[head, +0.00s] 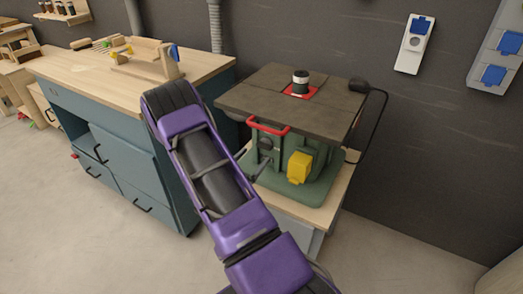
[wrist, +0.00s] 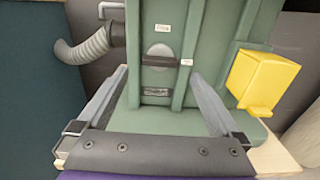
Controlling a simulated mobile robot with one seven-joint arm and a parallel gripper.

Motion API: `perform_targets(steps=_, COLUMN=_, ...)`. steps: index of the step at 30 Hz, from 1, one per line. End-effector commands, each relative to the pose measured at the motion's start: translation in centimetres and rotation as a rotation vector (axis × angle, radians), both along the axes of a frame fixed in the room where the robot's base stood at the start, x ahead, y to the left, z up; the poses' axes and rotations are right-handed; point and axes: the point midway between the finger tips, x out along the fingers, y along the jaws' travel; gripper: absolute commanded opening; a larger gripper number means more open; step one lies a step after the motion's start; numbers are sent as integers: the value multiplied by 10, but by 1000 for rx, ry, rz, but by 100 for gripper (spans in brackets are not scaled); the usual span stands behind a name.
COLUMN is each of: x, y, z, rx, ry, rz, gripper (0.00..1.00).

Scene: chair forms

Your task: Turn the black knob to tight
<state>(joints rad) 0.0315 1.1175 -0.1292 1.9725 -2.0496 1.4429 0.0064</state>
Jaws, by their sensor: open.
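A green machine (head: 318,180) stands on a wooden-topped stand and its front panel (wrist: 205,40) fills the wrist view. On this panel is a black bar-shaped knob (wrist: 160,61), lying level across a grey round plate (wrist: 159,48). One small white label (wrist: 162,28) is above the knob and another (wrist: 186,62) is at its right end; I cannot read either. My gripper (wrist: 158,76) is open, its two grey fingers on either side below the knob, with nothing between them. In the head view my gripper (head: 256,166) is at the machine's front, partly hidden by my purple arm.
A yellow box (wrist: 265,80) juts out right of the fingers, and also shows in the head view (head: 299,168). A grey hose (wrist: 85,45) is at the left. A red handle (head: 268,128) sits under the machine's table (head: 240,97). A workbench (head: 95,75) stands left.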

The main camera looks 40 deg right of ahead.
Motion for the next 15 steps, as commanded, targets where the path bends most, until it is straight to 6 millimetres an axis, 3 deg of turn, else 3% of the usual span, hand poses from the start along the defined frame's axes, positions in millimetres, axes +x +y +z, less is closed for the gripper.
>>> perform_targets(steps=6, x=14, y=-37, z=-1, rx=0, ry=-1, rz=-4, gripper=100)
perform_targets(steps=15, x=22, y=-53, z=0, rx=1, ry=1, rz=-1, gripper=100)
